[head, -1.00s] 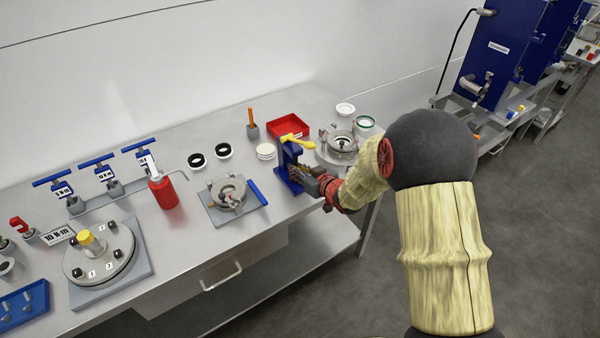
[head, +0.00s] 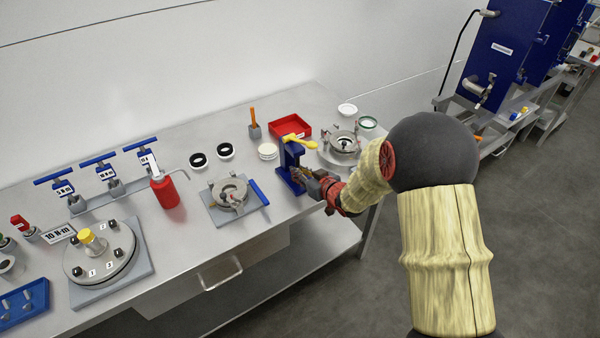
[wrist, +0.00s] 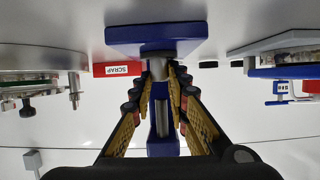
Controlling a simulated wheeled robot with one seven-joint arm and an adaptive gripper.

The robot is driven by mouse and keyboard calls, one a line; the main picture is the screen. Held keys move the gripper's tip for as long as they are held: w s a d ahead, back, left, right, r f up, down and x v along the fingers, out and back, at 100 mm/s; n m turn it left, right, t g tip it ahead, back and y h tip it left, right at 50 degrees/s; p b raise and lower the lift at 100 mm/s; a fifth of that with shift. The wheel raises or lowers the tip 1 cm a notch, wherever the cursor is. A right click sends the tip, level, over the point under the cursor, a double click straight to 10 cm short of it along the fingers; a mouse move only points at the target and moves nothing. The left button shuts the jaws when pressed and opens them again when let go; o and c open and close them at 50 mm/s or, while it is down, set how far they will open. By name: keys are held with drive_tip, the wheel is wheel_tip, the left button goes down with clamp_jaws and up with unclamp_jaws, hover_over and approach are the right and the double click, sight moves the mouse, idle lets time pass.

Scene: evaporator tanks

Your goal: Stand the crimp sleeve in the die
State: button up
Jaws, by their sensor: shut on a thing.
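The blue press (head: 288,163) with a yellow handle (head: 299,140) stands at the bench's front edge in the head view. My gripper (head: 302,174) reaches into it from the right. In the wrist view, which looks upside down, the fingertips of my gripper (wrist: 160,78) close on a small silver cylinder, seemingly the crimp sleeve (wrist: 158,69). The sleeve is in line with a dark round seat, apparently the die (wrist: 157,47), on the press's blue base (wrist: 155,33). Whether the sleeve's end is inside the die or just against it, I cannot tell.
A red scrap tray (head: 290,126) is behind the press. A round fixture (head: 341,143) stands to its right, and a clamp fixture on a plate (head: 232,193) with a blue handle to its left. A stack of white discs (head: 267,151) is close behind.

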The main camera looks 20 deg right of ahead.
idle(0.7)
drive_tip(key=o, duration=1)
drive_tip(key=shift+s, duration=0.15)
drive_tip(key=shift+s+d+p, duration=0.2)
drive_tip(key=shift+s+d, duration=0.25)
drive_tip(key=shift+s, duration=0.95)
drive_tip(key=shift+s+d+p, duration=0.25)
drive_tip(key=shift+s+d, duration=0.25)
drive_tip(key=shift+s, duration=0.85)
drive_tip(key=shift+s+d+p, duration=0.2)
drive_tip(key=shift+s+d, duration=0.25)
drive_tip(key=shift+s, duration=0.95)
